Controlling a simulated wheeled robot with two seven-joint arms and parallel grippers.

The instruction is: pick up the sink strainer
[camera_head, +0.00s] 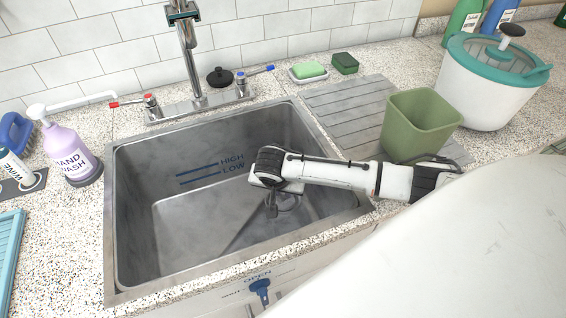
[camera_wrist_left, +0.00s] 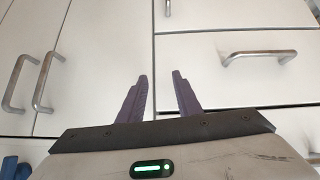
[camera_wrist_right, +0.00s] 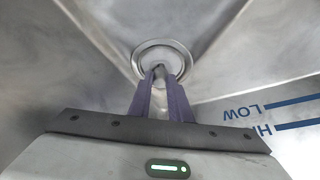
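The sink strainer (camera_wrist_right: 161,56) is a round metal piece with a small centre knob, at the drain where the sink floor's creases meet. My right gripper (camera_wrist_right: 160,75) is inside the sink, pointing down, with its purple fingertips close together around the knob. I cannot tell whether the strainer is raised from the drain. In the head view my right gripper (camera_head: 271,212) hangs in the right part of the sink (camera_head: 135,215), and the arm hides the strainer. My left gripper (camera_wrist_left: 159,76) is open and empty, facing white cabinet fronts.
A green bin (camera_head: 422,125) stands right of the sink near my right arm. The faucet (camera_head: 190,60) rises behind the sink, with a black round stopper (camera_head: 220,77) nearby. A soap dish (camera_head: 308,72) is behind. A hand wash bottle (camera_head: 72,150) stands left.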

